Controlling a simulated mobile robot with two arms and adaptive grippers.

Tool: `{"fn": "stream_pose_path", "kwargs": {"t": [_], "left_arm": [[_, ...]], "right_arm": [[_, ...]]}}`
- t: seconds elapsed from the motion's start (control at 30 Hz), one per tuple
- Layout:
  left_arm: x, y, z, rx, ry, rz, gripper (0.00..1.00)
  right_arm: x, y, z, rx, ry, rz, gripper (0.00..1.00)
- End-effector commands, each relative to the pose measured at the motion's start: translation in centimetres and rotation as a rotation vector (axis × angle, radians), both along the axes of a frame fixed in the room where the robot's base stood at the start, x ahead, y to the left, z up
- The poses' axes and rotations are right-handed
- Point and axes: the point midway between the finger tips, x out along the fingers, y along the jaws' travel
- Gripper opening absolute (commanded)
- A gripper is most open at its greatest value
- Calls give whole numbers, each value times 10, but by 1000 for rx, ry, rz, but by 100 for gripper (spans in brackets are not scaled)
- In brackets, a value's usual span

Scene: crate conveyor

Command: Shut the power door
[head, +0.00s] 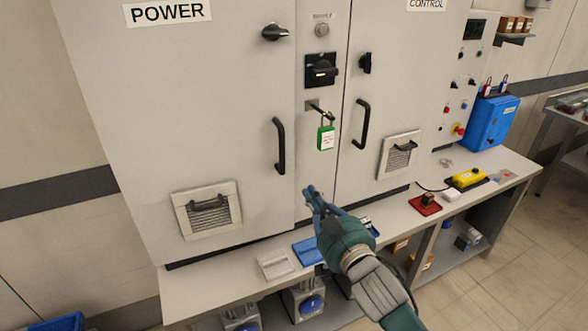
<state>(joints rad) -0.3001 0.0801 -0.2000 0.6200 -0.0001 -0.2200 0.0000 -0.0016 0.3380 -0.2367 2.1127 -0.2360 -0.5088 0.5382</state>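The power door (150,110) is the wide grey cabinet door at the left, under a POWER label (167,12). It looks closed or nearly closed against the centre strip; I cannot tell whether a small gap is left. It has a black bar handle (279,146) near its right edge, a black turn knob (275,32) above that, and a vent (207,209) low down. My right gripper (311,192) is in front of the centre strip's lower end, right of the door's lower right corner and below the handle. Nothing shows in its fingers. My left gripper is out of view.
A green padlock tag (326,137) hangs from the centre strip below a black rotary switch (321,70). The control door (395,90) stands at the right. The bench (215,290) below carries a blue item (307,252), a red tray (425,206) and a yellow control box (468,178).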

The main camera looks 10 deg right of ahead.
Motion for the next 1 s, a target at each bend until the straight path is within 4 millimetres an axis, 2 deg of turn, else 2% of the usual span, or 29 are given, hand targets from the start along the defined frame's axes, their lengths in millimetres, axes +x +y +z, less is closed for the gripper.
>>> {"fn": "stream_pose_path", "kwargs": {"t": [0.3, 0.5, 0.7, 1.0], "left_arm": [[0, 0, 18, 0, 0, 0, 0], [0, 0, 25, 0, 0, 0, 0], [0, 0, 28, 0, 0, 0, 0], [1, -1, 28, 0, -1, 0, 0]], "right_arm": [[70, 9, 3, -1, -1, -1, 0], [101, 13, 2, -2, 0, 0, 0], [114, 16, 1, -1, 0, 1, 0], [116, 16, 0, -1, 0, 1, 0]]}}
